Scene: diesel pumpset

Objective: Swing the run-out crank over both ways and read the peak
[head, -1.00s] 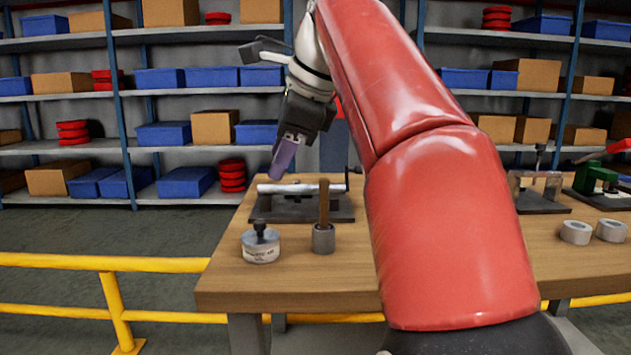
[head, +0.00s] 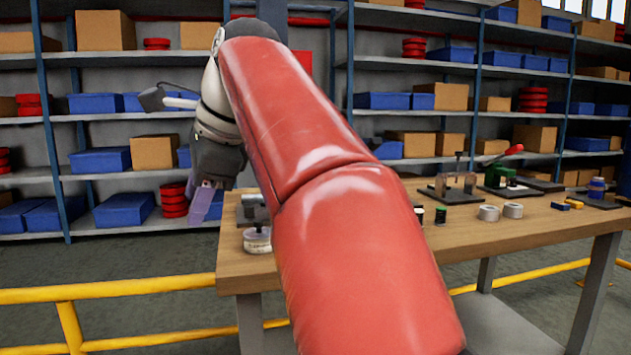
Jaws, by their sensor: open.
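My gripper (head: 206,203) hangs fingers-down at the left end of the wooden bench (head: 540,215), level in the picture with the bench's far left corner. Its purple fingers hold nothing that I can see. Just right of it, the left end of the run-out fixture (head: 250,206) shows, with a bit of dark base and silver shaft. My red arm hides the rest of it, the crank included. No gauge reading can be seen. A round labelled tin (head: 257,241) with a dark knob stands in front of the fixture.
Shelves stand behind.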

